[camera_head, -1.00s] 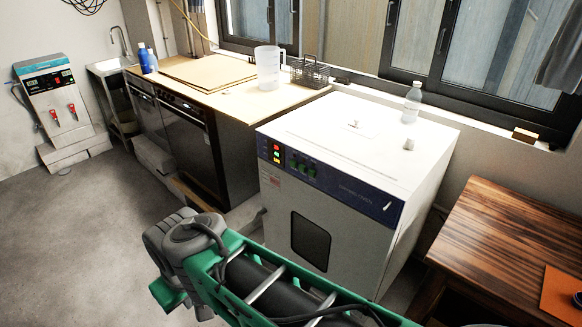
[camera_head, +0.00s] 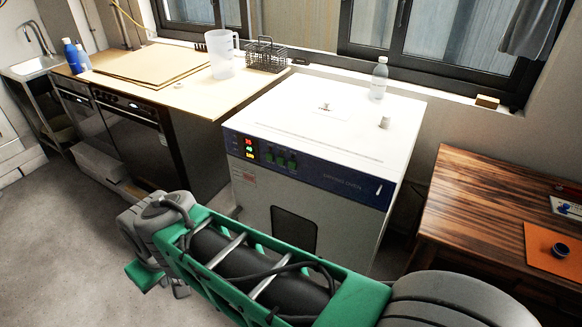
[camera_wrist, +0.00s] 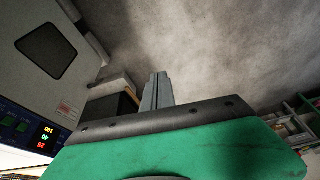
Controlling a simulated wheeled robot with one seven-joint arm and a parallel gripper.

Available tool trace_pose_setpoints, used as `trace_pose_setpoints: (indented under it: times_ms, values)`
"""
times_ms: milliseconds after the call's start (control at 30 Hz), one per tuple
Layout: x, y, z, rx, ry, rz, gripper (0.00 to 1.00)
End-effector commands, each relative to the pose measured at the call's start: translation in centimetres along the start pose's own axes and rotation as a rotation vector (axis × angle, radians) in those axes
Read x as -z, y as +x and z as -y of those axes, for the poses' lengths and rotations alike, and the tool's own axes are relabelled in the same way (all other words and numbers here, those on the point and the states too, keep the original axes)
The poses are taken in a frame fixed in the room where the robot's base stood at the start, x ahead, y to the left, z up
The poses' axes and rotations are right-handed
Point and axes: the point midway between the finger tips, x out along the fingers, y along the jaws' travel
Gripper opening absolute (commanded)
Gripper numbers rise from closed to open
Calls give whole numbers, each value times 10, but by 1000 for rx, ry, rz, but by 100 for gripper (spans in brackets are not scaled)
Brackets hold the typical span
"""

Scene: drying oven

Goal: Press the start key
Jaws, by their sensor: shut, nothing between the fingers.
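The white drying oven (camera_head: 345,110) stands in the middle of the head view. Its blue control panel (camera_head: 340,184) runs along the top of the front, with a lit red, green and yellow display (camera_head: 249,149) and several green keys (camera_head: 281,159) beside it. I cannot read which key is the start key. In the wrist view the oven's display (camera_wrist: 46,139) and dark door window (camera_wrist: 46,47) show at the left. My gripper (camera_wrist: 157,82) is shut and empty, apart from the panel in that picture.
A wooden-topped counter (camera_head: 190,97) with a clear jug (camera_head: 221,55) and a wire basket (camera_head: 265,56) is left of the oven. A brown table (camera_head: 470,215) is at the right. Grey floor (camera_head: 60,230) is open at the left.

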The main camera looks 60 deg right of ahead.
Motion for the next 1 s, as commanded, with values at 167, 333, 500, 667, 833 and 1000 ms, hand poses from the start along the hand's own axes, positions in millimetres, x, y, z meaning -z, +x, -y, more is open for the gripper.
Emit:
trace_pose_setpoints:
  times_ms: [167,333,500,667,833,1000]
  values:
    - [59,67,-60,44,140,-208,0]
    - [102,112,-161,65,379,-530,0]
    - [91,120,-278,-2,653,-850,0]
    - [46,111,-366,-113,875,-1084,0]
    - [9,100,-409,-197,993,-1208,0]
    - [2,96,-416,-214,1013,-1232,0]
